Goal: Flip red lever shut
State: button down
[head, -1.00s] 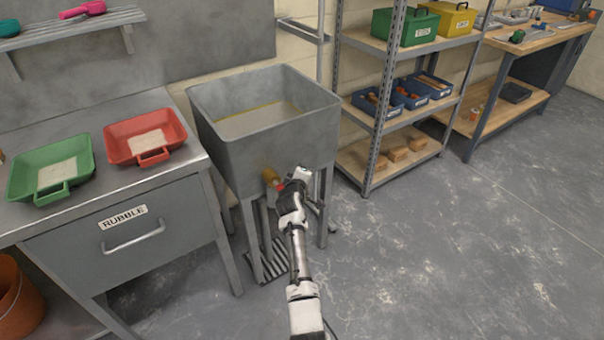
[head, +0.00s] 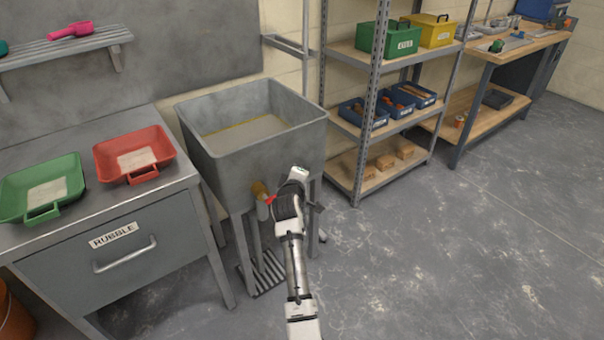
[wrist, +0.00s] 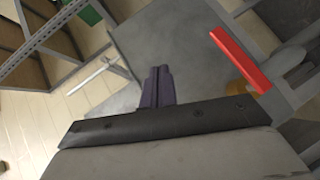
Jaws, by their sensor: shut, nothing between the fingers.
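The red lever (wrist: 240,60) shows at the right in the wrist view, slanting across the picture, with part of a brass fitting (wrist: 238,86) behind it. In the head view the red lever (head: 270,199) is a small patch on the brass tap (head: 259,189) at the front of the grey tub (head: 228,160). My gripper (wrist: 160,72) is shut and empty, its dark fingers together. In the wrist view a gap separates the fingers from the lever. In the head view my wrist stands just right of the tap and hides the fingertips.
A grey bench with a rubble drawer (head: 125,252) stands left of the tub, holding a green scoop tray (head: 42,188) and a red one (head: 134,154). A metal shelf unit (head: 345,125) stands at the right. A slatted floor grate (head: 262,276) lies under the tub. The floor at the right is open.

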jog(key=shift+s+d+r, duration=0.3)
jog(key=shift+s+r, duration=0.15)
jog(key=shift+r, duration=0.1)
jog(key=shift+s+d+r, duration=0.25)
jog(key=shift+s+r, duration=0.2)
jog(key=shift+r, duration=0.05)
